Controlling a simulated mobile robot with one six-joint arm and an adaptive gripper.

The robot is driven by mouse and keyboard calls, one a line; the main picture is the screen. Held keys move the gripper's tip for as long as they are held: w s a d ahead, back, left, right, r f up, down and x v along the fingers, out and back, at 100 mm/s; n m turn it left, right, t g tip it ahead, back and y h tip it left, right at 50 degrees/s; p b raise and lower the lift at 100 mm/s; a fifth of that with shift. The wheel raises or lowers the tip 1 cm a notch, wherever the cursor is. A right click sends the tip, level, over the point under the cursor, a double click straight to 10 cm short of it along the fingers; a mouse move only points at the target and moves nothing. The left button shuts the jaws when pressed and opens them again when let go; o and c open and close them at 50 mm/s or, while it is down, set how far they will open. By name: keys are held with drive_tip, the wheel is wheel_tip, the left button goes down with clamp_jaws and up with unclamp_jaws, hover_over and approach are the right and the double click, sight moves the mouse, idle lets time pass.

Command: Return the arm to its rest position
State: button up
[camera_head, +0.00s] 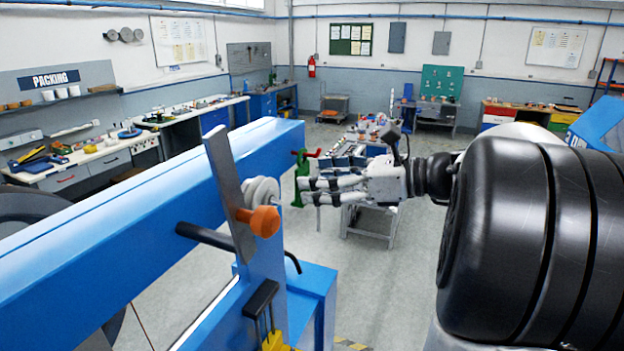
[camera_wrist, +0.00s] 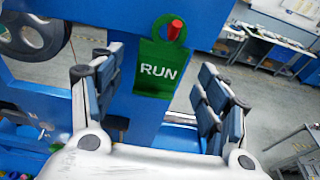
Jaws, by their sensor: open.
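My gripper (camera_head: 304,191) reaches left toward the blue machine frame (camera_head: 120,235) in the head view. In the wrist view my gripper (camera_wrist: 157,65) is open, its two fingers spread apart with nothing gripped. A green RUN tag (camera_wrist: 148,88) hangs on a red peg (camera_wrist: 174,29) on the blue frame, seen between the fingers. The tag (camera_head: 301,172) and the red peg (camera_head: 313,153) also show just past the fingertips in the head view. My black arm runs from the right edge to the gripper.
A grey lever with an orange knob (camera_head: 262,221) and a pale pulley (camera_head: 262,192) sit on the frame close left of my gripper. A table with parts (camera_head: 392,232) stands behind the gripper. A packing bench (camera_head: 65,177) lines the left wall. Open floor (camera_head: 390,290) lies below.

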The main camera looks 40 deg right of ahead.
drive_tip(key=v, duration=0.9)
drive_tip(key=shift+s+d, duration=0.2)
drive_tip(key=shift+s, duration=0.1)
drive_tip(key=shift+a, duration=0.1)
